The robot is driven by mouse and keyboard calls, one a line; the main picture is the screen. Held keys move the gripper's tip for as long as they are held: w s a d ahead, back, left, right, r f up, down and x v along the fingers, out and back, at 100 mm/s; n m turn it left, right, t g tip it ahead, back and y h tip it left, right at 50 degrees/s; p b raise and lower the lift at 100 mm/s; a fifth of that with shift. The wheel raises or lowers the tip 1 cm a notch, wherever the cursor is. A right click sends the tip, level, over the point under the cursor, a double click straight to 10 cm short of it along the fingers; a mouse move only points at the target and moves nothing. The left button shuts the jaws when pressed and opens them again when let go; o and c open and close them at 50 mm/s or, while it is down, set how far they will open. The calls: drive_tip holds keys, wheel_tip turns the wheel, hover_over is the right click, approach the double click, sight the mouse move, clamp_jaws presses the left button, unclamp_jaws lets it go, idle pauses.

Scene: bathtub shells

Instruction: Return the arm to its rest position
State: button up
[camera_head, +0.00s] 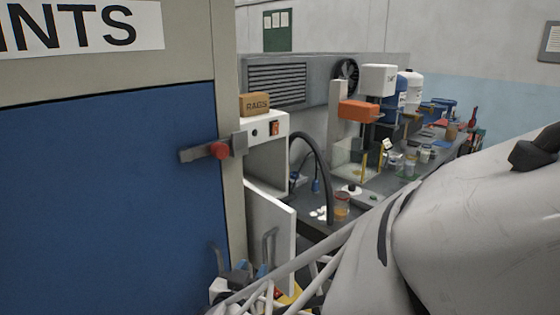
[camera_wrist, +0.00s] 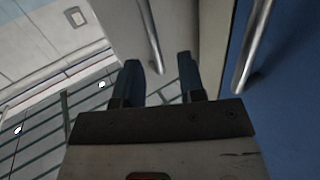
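My gripper (camera_wrist: 160,72) shows in the wrist view with two dark blue fingers apart and nothing between them. A pale panel with a metal bar handle (camera_wrist: 152,35) lies beyond the fingertips. I cannot tell whether the fingers touch the panel. In the head view my white arm fills the lower right and reaches toward the bottom middle. My gripper cannot be made out clearly there among the parts at the bottom edge.
A box marked RAGS (camera_head: 255,104) sits on a white unit. A cluttered workbench (camera_head: 375,185) runs back to the right.

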drive_tip(key=s+d+r+n+g+y, duration=0.1)
drive_tip(key=s+d+r+g+y, duration=0.1)
drive_tip(key=s+d+g, duration=0.5)
drive_tip(key=s+d+r+n+g+y, duration=0.2)
drive_tip(key=s+d+g, duration=0.5)
drive_tip(key=d, duration=1.1)
drive_tip(key=shift+s+r, duration=0.25)
drive_tip(key=shift+r, duration=0.05)
